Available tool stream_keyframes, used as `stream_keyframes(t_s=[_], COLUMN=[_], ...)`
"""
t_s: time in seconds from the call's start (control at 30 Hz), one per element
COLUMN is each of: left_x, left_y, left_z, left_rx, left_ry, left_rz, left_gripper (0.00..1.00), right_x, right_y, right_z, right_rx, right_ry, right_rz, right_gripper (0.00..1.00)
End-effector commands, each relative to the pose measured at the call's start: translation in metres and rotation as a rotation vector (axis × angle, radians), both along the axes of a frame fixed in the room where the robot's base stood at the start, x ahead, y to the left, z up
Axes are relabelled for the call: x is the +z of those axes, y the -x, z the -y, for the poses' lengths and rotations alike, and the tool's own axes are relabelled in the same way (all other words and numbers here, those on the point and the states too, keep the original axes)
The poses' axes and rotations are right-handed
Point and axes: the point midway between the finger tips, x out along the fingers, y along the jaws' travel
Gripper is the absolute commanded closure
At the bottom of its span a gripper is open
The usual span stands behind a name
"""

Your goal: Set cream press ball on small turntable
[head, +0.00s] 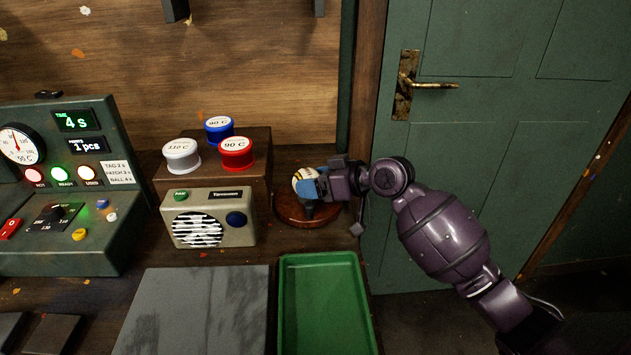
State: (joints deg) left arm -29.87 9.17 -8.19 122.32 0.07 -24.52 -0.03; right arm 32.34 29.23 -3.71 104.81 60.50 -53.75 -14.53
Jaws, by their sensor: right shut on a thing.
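The cream press ball (301,177), with dark and yellow marks, is at the right of the wooden box. My right gripper (309,186) is shut on it, with blue fingertips at the ball's right side. The small turntable (297,220) is a round reddish-brown wooden disc directly below the ball. I cannot tell whether the ball touches the disc, as the fingers hide its lower part. My left gripper is not in view.
A green tray (325,300) lies in front of the turntable, and a grey mat (190,310) left of it. A speaker box (240,222) stands close left, below a wooden box with several labelled tins (237,153). A press machine (65,240) is far left. A green door (480,130) is behind my right arm.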

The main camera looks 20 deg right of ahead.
Motion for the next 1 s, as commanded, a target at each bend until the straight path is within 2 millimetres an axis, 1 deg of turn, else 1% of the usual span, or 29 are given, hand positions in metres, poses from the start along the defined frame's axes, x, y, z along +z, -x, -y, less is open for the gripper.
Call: stream_keyframes(t_s=[0.07, 0.1, 0.23, 0.47, 0.57, 0.63, 0.77, 1.0], left_x=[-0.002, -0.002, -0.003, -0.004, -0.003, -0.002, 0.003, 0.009], left_y=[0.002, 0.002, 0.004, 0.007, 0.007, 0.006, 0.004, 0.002], left_z=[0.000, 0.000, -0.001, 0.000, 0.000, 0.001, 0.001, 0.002], left_rx=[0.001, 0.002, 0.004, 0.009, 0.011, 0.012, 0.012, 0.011], left_ry=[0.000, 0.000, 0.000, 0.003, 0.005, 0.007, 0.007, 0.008], left_rz=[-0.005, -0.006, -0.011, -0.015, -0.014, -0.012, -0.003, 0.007], left_gripper=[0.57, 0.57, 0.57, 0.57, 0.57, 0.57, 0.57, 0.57], right_x=[-0.002, -0.002, -0.002, -0.001, 0.002, 0.003, 0.011, 0.030], right_y=[0.000, 0.000, 0.000, 0.000, 0.000, 0.004, 0.016, 0.047], right_z=[0.000, 0.000, 0.000, 0.000, 0.000, 0.004, 0.016, 0.047], right_rx=[0.000, 0.000, 0.000, 0.000, 0.000, -0.001, -0.001, 0.000], right_ry=[0.000, 0.000, 0.000, 0.000, 0.000, 0.001, 0.003, 0.003], right_rz=[0.000, 0.000, 0.000, 0.000, 0.001, 0.001, 0.002, 0.003], right_gripper=[0.58, 0.26, 0.07, 0.07, 0.07, 0.07, 0.07, 0.07])
